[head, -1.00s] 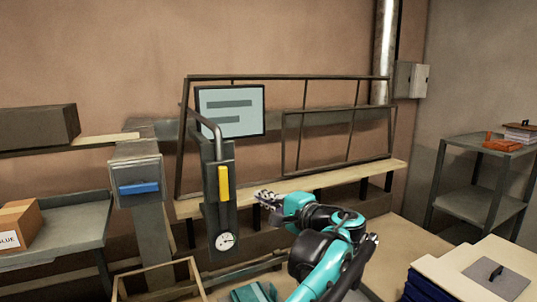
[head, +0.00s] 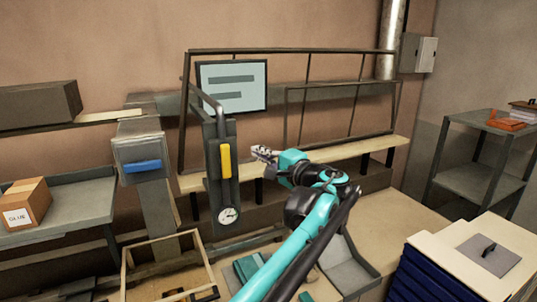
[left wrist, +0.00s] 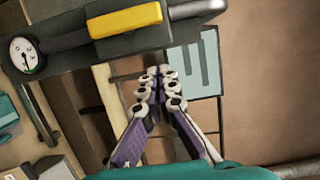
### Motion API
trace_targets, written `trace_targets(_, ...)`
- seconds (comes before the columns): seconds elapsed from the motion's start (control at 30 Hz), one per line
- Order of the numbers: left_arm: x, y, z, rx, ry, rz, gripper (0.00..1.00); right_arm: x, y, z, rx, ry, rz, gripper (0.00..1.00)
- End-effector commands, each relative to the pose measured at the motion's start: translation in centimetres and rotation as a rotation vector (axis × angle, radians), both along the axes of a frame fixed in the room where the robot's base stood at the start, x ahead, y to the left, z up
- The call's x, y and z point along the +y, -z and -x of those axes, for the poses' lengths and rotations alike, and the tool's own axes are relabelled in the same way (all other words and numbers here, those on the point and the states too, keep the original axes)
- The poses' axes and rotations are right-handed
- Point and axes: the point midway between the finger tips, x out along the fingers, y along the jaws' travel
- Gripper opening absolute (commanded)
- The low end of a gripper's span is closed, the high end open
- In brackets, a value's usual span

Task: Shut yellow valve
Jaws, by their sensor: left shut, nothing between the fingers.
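The yellow valve handle (head: 226,160) stands upright on a dark grey post with a bent pipe on top. The handle lies along the line of the pipe, also in the left wrist view (left wrist: 125,20). A round white gauge (head: 228,215) sits below it and shows in the left wrist view (left wrist: 23,53). My left gripper (head: 264,153) is just right of the handle in the head view, at about the height of its upper half. In the left wrist view its fingers (left wrist: 157,76) are together, empty and apart from the handle. My right gripper is not in view.
A dark metal frame with a pale blue panel (head: 231,87) stands behind the post. A grey box with a blue handle (head: 142,166) is to the left. An open wooden crate (head: 130,284) is below. Blue stacked trays (head: 432,275) stand at the lower right.

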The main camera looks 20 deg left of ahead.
Motion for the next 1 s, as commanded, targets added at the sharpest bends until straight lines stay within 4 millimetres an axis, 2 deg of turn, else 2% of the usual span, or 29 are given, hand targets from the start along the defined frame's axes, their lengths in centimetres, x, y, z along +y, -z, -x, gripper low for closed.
trace_targets(0.03,1.2,-0.2,-0.5,0.000,-0.004,0.000,0.00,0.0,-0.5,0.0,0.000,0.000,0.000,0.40)
trace_targets(0.17,3.5,-0.2,-1.6,0.000,-0.003,0.000,0.00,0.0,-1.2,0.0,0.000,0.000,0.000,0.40)
trace_targets(0.33,5.0,-0.2,0.4,0.000,-0.001,0.000,0.00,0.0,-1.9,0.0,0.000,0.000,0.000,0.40)
trace_targets(0.53,5.7,0.0,1.4,0.000,0.000,0.000,0.00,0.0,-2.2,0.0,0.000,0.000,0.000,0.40)
trace_targets(1.0,5.8,0.0,1.5,-0.008,0.001,0.007,0.00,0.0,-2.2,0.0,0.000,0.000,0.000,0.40)
